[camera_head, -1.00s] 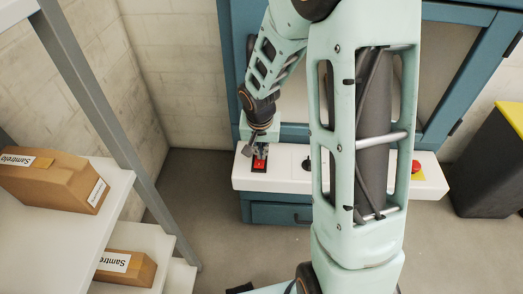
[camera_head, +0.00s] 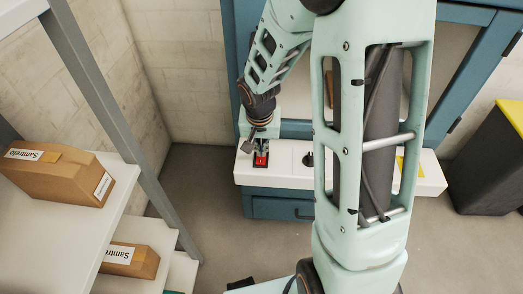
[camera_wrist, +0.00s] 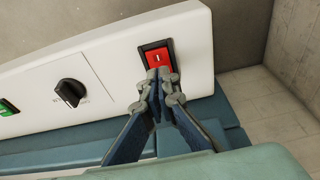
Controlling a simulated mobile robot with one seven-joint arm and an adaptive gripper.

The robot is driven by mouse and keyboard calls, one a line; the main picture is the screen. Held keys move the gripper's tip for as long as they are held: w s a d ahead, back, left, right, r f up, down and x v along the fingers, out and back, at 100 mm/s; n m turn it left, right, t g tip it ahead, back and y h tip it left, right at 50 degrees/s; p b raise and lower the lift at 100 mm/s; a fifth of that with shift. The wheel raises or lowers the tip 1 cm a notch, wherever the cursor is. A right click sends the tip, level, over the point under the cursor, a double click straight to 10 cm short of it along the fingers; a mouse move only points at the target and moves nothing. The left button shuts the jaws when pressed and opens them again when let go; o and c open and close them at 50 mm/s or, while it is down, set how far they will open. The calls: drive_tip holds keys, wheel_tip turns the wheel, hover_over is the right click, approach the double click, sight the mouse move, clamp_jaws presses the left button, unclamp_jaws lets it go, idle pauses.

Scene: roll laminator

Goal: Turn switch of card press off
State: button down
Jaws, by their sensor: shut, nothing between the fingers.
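The card press is a blue machine with a white control panel (camera_head: 285,178) across its front. A red rocker switch (camera_head: 261,160) in a black frame sits near the panel's left end in the head view. In the wrist view the red switch (camera_wrist: 157,57) is at the upper middle, marked with a white line. My gripper (camera_wrist: 168,76) is shut and empty, its fingertips at the lower edge of the switch and covering part of it. In the head view my gripper (camera_head: 262,148) is just above the switch. I cannot tell whether the tips touch it.
A black knob (camera_wrist: 70,92) and a green button (camera_wrist: 6,108) are on the same panel. A shelf (camera_head: 130,190) with cardboard boxes (camera_head: 60,175) stands at the left. A black bin with a yellow top (camera_head: 490,160) is at the right.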

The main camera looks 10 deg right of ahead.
drive_tip(key=s+p+v, duration=0.1)
drive_tip(key=p+v, duration=0.1)
drive_tip(key=v, duration=0.9)
drive_tip(key=shift+s+a+r, duration=0.15)
drive_tip(key=shift+a+r, duration=0.1)
drive_tip(key=shift+f+b, duration=0.15)
drive_tip(key=shift+b, duration=0.35)
drive_tip(key=shift+w+d+r+t+b, duration=0.3)
drive_tip(key=shift+w+r+t+b, duration=0.35)
drive_tip(key=shift+b, duration=0.6)
drive_tip(key=shift+s+f, duration=0.1)
drive_tip(key=shift+f, duration=0.05)
drive_tip(key=b+x, duration=0.1)
drive_tip(key=x, duration=0.3)
drive_tip(key=b+x, duration=0.2)
drive_tip(key=x, duration=0.3)
drive_tip(key=b+x, duration=0.1)
drive_tip(key=x, duration=0.4)
drive_tip(key=shift+s+d+f, duration=0.1)
drive_tip(key=shift+s+d, duration=0.05)
drive_tip(key=shift+s, duration=0.15)
drive_tip(key=shift+w+r+p, duration=0.1)
drive_tip(key=shift+r+p, duration=0.1)
drive_tip(key=shift+p, duration=0.65)
